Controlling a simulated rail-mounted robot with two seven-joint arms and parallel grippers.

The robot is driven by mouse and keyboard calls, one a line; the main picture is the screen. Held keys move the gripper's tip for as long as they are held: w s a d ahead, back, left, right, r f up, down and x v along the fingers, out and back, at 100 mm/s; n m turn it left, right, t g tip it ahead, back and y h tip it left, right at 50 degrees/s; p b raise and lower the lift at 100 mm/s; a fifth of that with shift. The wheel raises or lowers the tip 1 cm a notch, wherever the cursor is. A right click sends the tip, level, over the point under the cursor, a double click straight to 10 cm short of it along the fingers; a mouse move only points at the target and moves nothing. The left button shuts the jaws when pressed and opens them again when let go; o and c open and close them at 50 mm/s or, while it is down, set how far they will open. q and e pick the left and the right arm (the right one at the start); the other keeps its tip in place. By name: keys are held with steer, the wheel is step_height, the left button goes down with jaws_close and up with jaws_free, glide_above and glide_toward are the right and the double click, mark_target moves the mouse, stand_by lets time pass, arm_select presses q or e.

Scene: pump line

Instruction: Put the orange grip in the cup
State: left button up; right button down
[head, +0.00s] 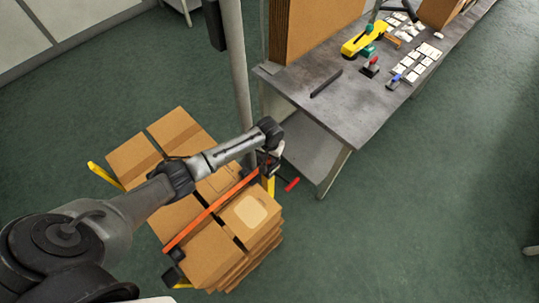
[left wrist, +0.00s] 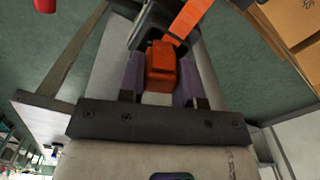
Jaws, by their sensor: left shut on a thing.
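The orange grip (left wrist: 160,68) is a small block between the two fingers of my left gripper (left wrist: 160,85) in the left wrist view. The gripper is shut on it. An orange strap (left wrist: 188,18) shows just beyond the grip, beside a dark part (left wrist: 150,26); I cannot tell whether that part is the cup. In the head view, my left gripper (head: 270,162) is at the upper right end of the long orange strap (head: 205,214), which crosses over the cartons, and the grip is hidden there. I cannot clearly identify the cup. My right gripper is not in view.
Cardboard cartons (head: 212,252) are stacked below my left arm. A yellow upright part (head: 270,185) and a red bar (head: 292,184) are close to the gripper. A pale pole (head: 236,75) stands behind. A grey workbench (head: 335,110) is at upper right. Green floor is clear at right.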

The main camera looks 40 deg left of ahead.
arm_select(q)
steer(key=shift+f, duration=0.1)
steer(key=o, duration=1)
steer(key=shift+c, duration=0.2)
